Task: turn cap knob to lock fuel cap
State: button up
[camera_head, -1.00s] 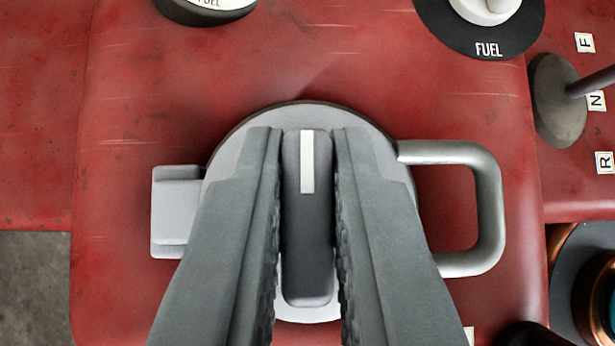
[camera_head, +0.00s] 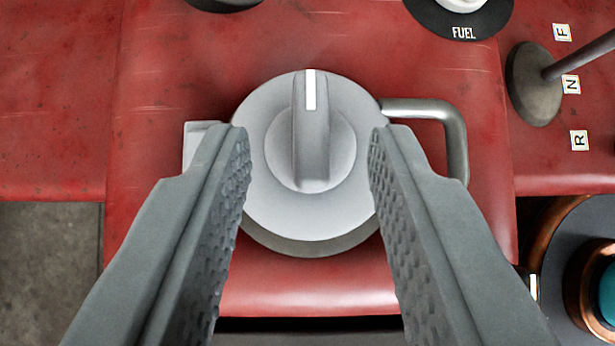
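The fuel cap (camera_head: 275,210) is a round grey disc on the red body panel. Its knob (camera_head: 311,150) is a raised grey bar on a round base, with a white mark at its far end pointing straight up in the picture. My gripper (camera_head: 307,135) is open and empty. Its two ribbed fingers stand wide apart to the left and right of the cap, with the knob between them and touching neither finger.
A grey bent handle (camera_head: 455,135) is at the cap's right, and a light grey block (camera_head: 198,140) at its left, partly behind my finger. A black FUEL dial (camera_head: 465,22) is at the top right. A lever (camera_head: 535,85) stands beside F, N, R labels. A copper-ringed part (camera_head: 570,260) is at the lower right.

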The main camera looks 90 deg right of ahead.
jog(key=v, duration=1.3)
jog(key=shift+a+r, duration=0.15)
jog(key=shift+a, duration=0.05)
jog(key=s+a+r+n+t+y, duration=0.2)
jog(key=s+n+t, duration=0.15)
jog(key=s, duration=0.45)
jog(key=s+a+r+n+t+y, duration=0.1)
jog(key=s+a+n+t+y, duration=0.2)
jog(key=s, duration=0.5)
jog(key=s+a+r+n+t, duration=0.25)
jog(key=s+n, duration=0.25)
jog(key=s, duration=0.3)
jog(key=s+a+f+n+t+y, duration=0.1)
jog(key=s+f+n+t, duration=0.1)
jog(key=s, duration=0.6)
jog(key=s+a+f+n+t+y, duration=0.1)
jog(key=s+a+f+n+t, duration=0.1)
jog(key=s, duration=0.6)
jog(key=s+a+f+n+t+y, duration=0.1)
jog(key=s+f+n+t+y, duration=0.1)
jog(key=s, duration=0.6)
jog(key=shift+a+f+t, duration=0.35)
jog(key=shift+f+t, duration=0.3)
jog(key=shift+t, duration=0.45)
